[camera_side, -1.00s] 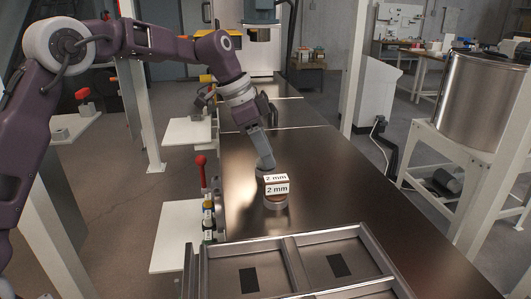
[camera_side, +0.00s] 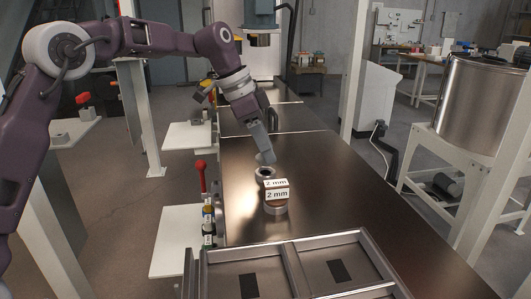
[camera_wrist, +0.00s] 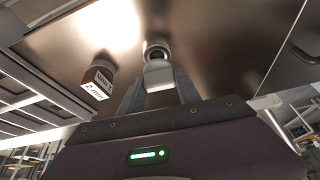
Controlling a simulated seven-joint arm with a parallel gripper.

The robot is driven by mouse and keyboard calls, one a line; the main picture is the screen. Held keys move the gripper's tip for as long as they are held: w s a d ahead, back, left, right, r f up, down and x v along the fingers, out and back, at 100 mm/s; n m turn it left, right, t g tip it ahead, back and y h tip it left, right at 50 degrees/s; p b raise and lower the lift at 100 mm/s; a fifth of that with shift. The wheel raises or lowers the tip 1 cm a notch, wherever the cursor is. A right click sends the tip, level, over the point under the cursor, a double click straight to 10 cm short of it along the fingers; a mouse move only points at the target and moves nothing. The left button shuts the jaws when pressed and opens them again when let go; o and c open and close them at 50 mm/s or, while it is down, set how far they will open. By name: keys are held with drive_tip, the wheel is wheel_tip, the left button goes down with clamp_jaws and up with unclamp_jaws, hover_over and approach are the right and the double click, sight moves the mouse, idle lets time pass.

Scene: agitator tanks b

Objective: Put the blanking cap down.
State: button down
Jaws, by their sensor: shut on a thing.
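My gripper (camera_side: 264,150) points down over the dark metal bench top, behind the "2 mm" labelled piece. It is shut on a small pale grey piece, which I take for the blanking cap (camera_wrist: 159,75). In the side view the fingers mostly hide it. Just beyond the cap in the wrist view is a round metal ring (camera_wrist: 156,50) with a dark opening. This ring (camera_side: 264,172) also shows below the fingertips in the side view, on the bench. Whether the cap touches it I cannot tell.
The brown piece with white "2 mm" labels (camera_side: 277,191) stands close in front of the ring, on a round base. A metal tray with compartments (camera_side: 287,262) lies at the bench's near end. A red-knobbed lever (camera_side: 202,178) stands at the left edge. The bench is clear to the right.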

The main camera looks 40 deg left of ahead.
drive_tip(key=shift+r, duration=0.75)
